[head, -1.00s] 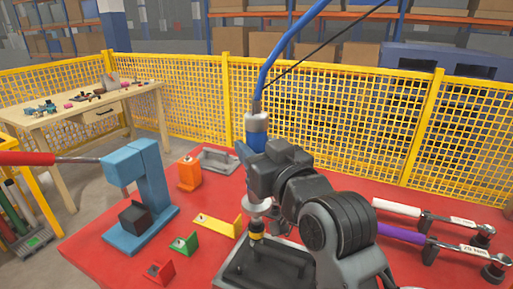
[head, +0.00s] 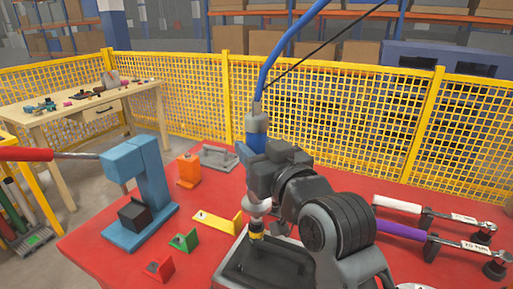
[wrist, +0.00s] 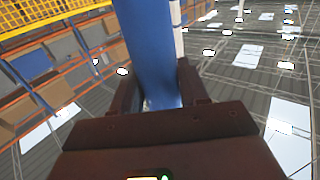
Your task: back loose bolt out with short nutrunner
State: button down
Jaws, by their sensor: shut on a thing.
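My gripper (head: 252,160) is shut on a nutrunner with a blue body (head: 257,141) and grey top. In the wrist view my gripper's two dark fingers (wrist: 160,92) flank the blue nutrunner body (wrist: 152,45). The tool is roughly upright, with a pale lower part and a dark, yellow-banded socket (head: 257,228) at its bottom end. The socket is over the dark casting in the pale tray (head: 226,262). Whether it touches a bolt cannot be told; the loose bolt is not distinguishable, and my arm covers the tray's right side.
A blue hose (head: 285,48) rises from the tool. On the red table stand a blue press-like stand (head: 153,190), an orange block (head: 188,171), and yellow (head: 219,223), green and red brackets. White- and purple-handled wrenches (head: 400,231) lie at right. A yellow mesh fence (head: 330,130) is behind.

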aim_at(261, 134)
jog(key=shift+s+f+b, duration=0.1)
jog(key=shift+f+b, duration=0.5)
jog(key=shift+f, duration=0.4)
dwell(2.2)
jog(key=shift+r, duration=0.2)
jog(key=shift+r+p, duration=2.15)
jog(key=shift+r, duration=0.5)
